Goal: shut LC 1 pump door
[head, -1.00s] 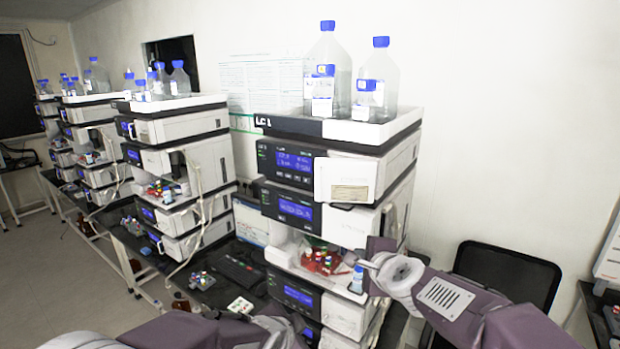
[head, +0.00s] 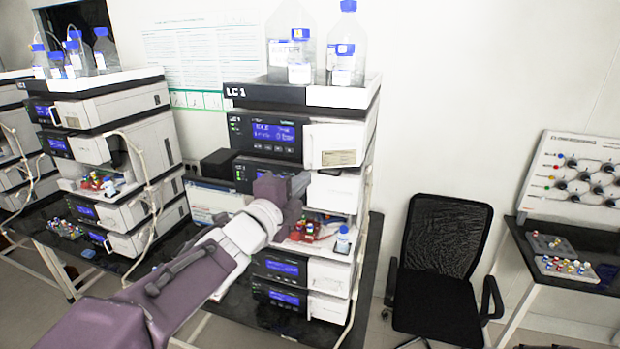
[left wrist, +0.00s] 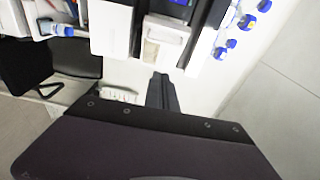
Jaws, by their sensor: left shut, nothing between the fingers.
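The LC 1 stack (head: 265,97) stands in the middle of the head view. Its pump has a blue display (head: 273,133) at the left and a white pump door (head: 335,146) with a small label at the right. I cannot tell for certain whether the door is ajar. My left gripper (head: 303,182) is in front of the stack, just below the pump door's lower left. In the left wrist view its dark fingers (left wrist: 162,92) are together and empty. The labelled white door (left wrist: 167,32) appears beyond the fingertips, seemingly apart from them. My right gripper is out of view.
Blue-capped bottles (head: 346,55) stand in the tray on top of the stack. A vial bottle (head: 342,240) and red parts sit in the open bay below. Another stack (head: 108,130) is at left, a black chair (head: 440,250) at right. The floor between is clear.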

